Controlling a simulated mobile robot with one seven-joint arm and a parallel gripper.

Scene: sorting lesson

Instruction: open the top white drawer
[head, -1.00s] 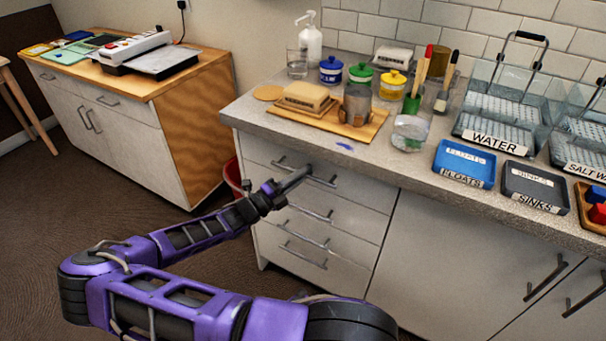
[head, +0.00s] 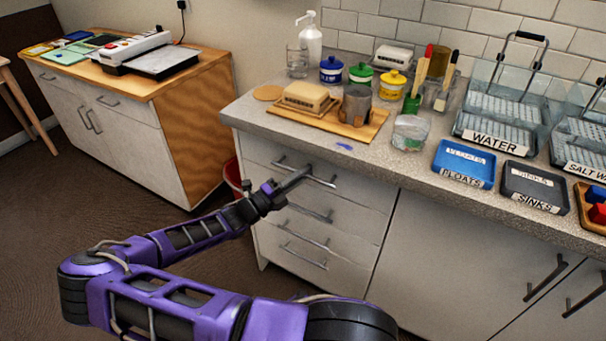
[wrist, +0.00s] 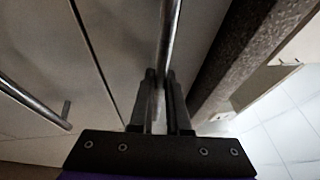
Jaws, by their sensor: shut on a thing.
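The top white drawer (head: 353,188) is the uppermost of the stacked drawers under the counter, and it looks flush with the cabinet front. Its metal bar handle (head: 321,180) runs across its front. My gripper (head: 302,173) reaches the handle near its middle. In the wrist view the handle (wrist: 170,30) passes between the two dark fingers of my gripper (wrist: 160,100), which are shut on it.
Lower drawers with bar handles (head: 310,212) sit beneath. The grey counter (head: 255,112) overhangs above, carrying a wooden board (head: 365,130), a blue tray (head: 464,163) and a dark tray (head: 535,187). A red bin (head: 233,175) stands left of the drawers. Brown floor is open at left.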

